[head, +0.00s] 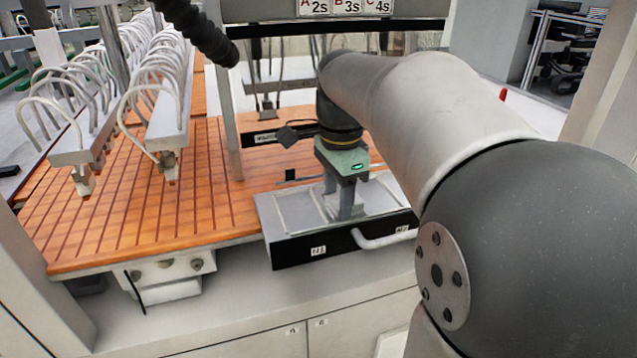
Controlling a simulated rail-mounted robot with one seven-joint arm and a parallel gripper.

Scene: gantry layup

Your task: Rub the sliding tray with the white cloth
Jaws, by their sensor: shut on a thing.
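The sliding tray (290,247) is a shallow pale tray with a dark front, small white labels and a curved white handle. It sits at the right end of the orange slatted table. My gripper (345,212) points down into the middle of the tray, its fingers shut. The white cloth is hard to make out against the pale tray floor; a light patch lies at the fingertips, and I cannot tell its edges. The arm hides the tray's far right part.
The orange slatted table (120,215) spreads to the left. Rails with several looped white hoses (165,125) hang above it. A grey upright post (228,120) stands left of the tray. White cabinets (350,330) are below.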

